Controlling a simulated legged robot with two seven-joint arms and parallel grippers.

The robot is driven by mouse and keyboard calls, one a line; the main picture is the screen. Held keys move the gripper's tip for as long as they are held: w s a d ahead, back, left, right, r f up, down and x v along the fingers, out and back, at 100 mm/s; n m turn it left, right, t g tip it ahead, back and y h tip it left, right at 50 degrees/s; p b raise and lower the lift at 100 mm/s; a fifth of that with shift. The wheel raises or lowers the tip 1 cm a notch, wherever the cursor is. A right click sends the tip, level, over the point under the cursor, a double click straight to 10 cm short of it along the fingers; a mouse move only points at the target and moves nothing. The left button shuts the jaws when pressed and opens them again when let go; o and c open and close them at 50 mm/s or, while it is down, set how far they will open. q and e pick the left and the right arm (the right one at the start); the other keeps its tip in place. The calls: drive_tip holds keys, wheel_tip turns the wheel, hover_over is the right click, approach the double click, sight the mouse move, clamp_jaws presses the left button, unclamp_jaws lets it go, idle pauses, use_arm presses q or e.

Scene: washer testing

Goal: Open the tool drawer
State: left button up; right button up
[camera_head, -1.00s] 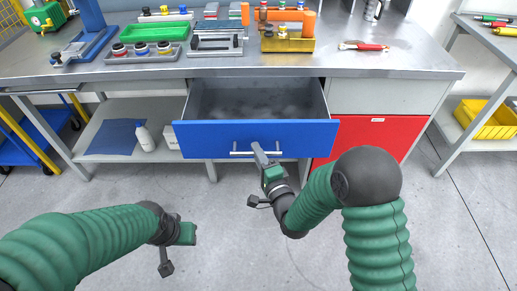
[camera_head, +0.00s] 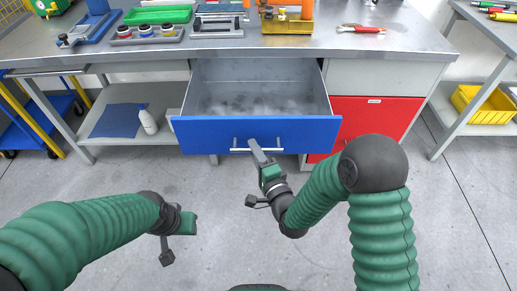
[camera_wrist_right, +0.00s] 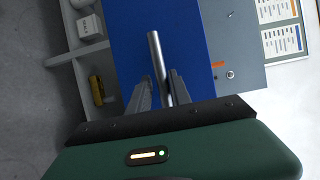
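The tool drawer (camera_head: 320,134) has a blue front and is pulled out of the workbench. Its grey inside shows no tools. A silver bar handle (camera_head: 240,150) runs across the front; in the right wrist view the handle (camera_wrist_right: 154,48) passes between my two fingers. My right gripper (camera_head: 257,152) is at the handle in the head view, and in the right wrist view the gripper (camera_wrist_right: 160,90) has a finger close on each side of the bar. My left gripper (camera_head: 188,223) hangs over the floor at lower left, away from the drawer; its fingers cannot be made out.
The workbench top (camera_head: 290,45) carries a green tray (camera_head: 157,14), a yellow holder (camera_head: 287,25) and red-handled pliers (camera_head: 361,28). A red cabinet door (camera_head: 385,120) is right of the drawer. A white bottle (camera_head: 147,121) stands on the lower left shelf. The floor in front is clear.

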drive_tip(key=shift+o, duration=0.8)
drive_tip(key=shift+w, duration=0.1)
use_arm(q)
drive_tip(key=shift+a+f, duration=0.1)
drive_tip(key=shift+a, duration=0.2)
use_arm(e)
drive_tip(key=shift+r, duration=0.1)
use_arm(q)
drive_tip(key=shift+d, duration=0.1)
use_arm(e)
drive_tip(key=shift+d, duration=0.1)
